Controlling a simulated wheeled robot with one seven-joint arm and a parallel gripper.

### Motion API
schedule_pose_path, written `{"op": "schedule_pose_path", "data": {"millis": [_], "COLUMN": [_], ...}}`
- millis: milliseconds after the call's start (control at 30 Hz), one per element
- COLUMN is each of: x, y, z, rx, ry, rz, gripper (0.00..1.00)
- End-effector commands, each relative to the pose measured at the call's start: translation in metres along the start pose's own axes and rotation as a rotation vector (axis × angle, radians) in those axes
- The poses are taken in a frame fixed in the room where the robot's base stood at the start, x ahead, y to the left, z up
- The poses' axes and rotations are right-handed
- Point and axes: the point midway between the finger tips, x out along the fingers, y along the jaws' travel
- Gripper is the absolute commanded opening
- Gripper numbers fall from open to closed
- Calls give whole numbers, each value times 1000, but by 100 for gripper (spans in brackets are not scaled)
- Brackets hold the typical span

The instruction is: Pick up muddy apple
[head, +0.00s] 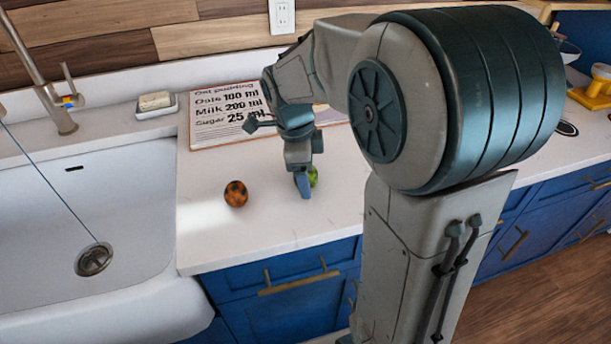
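A round orange apple with dark brown muddy patches (236,194) sits on the white counter, to the right of the sink. My gripper (303,187) points down at the counter to the right of this apple, clearly apart from it. A green round thing (314,176) shows partly behind my gripper's fingers, which hide most of it. I cannot tell whether the fingers touch the green thing, or whether they are open or shut.
A white sink (110,215) with a tap (60,115) lies at the left. A recipe board (215,120) lies behind the apple. A soap dish (155,112) stands near the wall. A yellow scale (595,92) stands at far right. The counter (240,235) in front of the apple is clear.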

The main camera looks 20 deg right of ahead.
Motion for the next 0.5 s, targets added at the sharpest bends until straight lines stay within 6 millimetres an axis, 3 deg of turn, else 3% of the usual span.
{"op": "schedule_pose_path", "data": {"millis": [67,233,500], "x": [0,0,-1], "y": [0,0,0], "z": [0,0,0], "rx": [0,0,0], "ry": [0,0,0], "rz": [0,0,0], "gripper": [72,25,24]}}
